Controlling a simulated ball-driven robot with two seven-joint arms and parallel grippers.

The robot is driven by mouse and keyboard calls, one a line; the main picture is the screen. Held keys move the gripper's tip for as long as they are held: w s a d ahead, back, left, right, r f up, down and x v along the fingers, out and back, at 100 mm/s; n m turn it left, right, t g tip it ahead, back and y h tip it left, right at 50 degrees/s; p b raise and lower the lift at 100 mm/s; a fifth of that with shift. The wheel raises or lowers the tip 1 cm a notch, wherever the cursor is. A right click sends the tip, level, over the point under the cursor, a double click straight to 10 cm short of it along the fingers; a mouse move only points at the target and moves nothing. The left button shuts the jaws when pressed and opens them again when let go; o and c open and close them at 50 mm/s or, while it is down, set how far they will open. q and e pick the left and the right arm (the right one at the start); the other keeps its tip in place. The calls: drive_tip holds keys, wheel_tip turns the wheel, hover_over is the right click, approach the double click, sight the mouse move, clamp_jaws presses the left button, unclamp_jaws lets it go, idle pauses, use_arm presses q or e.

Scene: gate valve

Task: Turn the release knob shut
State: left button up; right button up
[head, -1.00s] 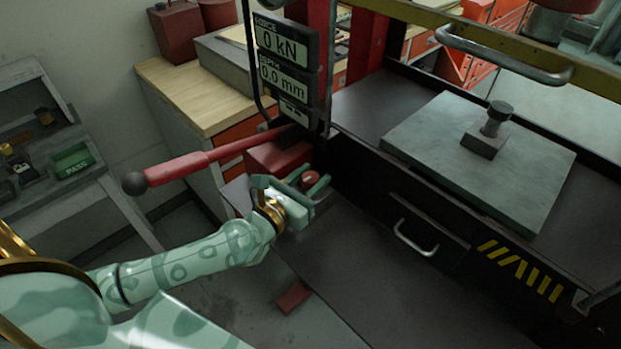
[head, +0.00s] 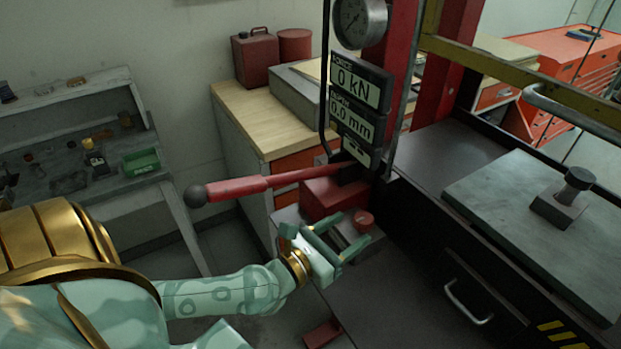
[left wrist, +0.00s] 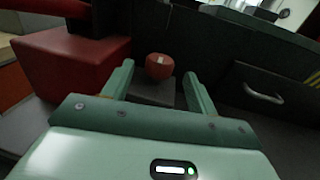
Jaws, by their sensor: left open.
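The release knob (head: 363,220) is a small round red knob on a grey block beside the red pump body (head: 335,196). In the left wrist view the knob (left wrist: 159,66) shows a pale mark on its face and lies ahead, in line with the gap between my fingers. My left gripper (head: 338,241) is open and empty, just short of the knob on its near left side. The left wrist view shows both fingers (left wrist: 158,82) apart with the knob beyond their tips. My right gripper is in neither view.
A red pump lever (head: 250,187) with a dark ball end reaches left above my left forearm. The gauge and displays (head: 358,95) stand behind the pump. A drawer handle (head: 467,303) and a plate (head: 540,215) are at right. A side bench (head: 75,175) is at left.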

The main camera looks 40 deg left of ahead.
use_arm(q)
drive_tip(key=s+a+b, duration=0.1)
drive_tip(key=s+a, duration=0.1)
drive_tip(key=s, duration=0.8)
drive_tip(key=shift+s+b, duration=0.4)
